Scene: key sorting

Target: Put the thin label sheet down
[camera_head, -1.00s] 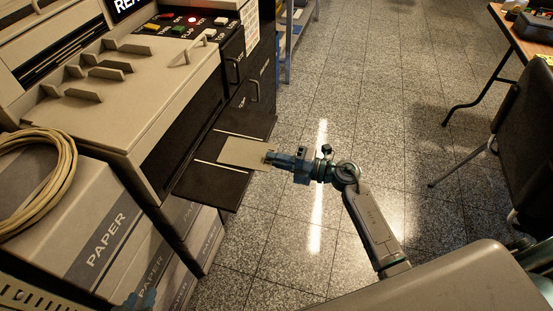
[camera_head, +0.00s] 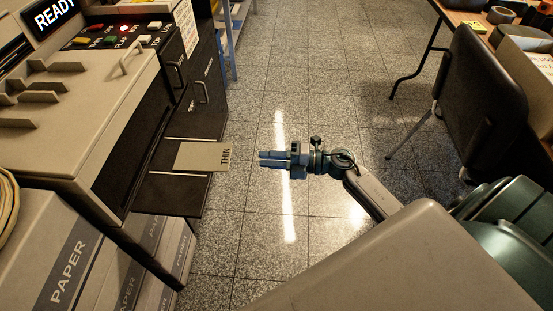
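The thin label sheet (camera_head: 203,157) is a flat tan sheet marked "THIN" at its right end. It lies on the dark flap (camera_head: 165,195) at the side of the beige machine, and its right end sticks out past the flap's edge over the floor. My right gripper (camera_head: 262,158) is just to the right of the sheet, with a clear gap between them. Its two blue fingers are a little apart with nothing between them. My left gripper is not in view.
The beige machine (camera_head: 95,95) has a lit "READY" display (camera_head: 55,13). Paper boxes (camera_head: 65,275) and a coiled cable (camera_head: 7,205) are at the left. A dark chair (camera_head: 480,100) and a table (camera_head: 465,20) stand at the right. The tiled floor (camera_head: 330,80) between is clear.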

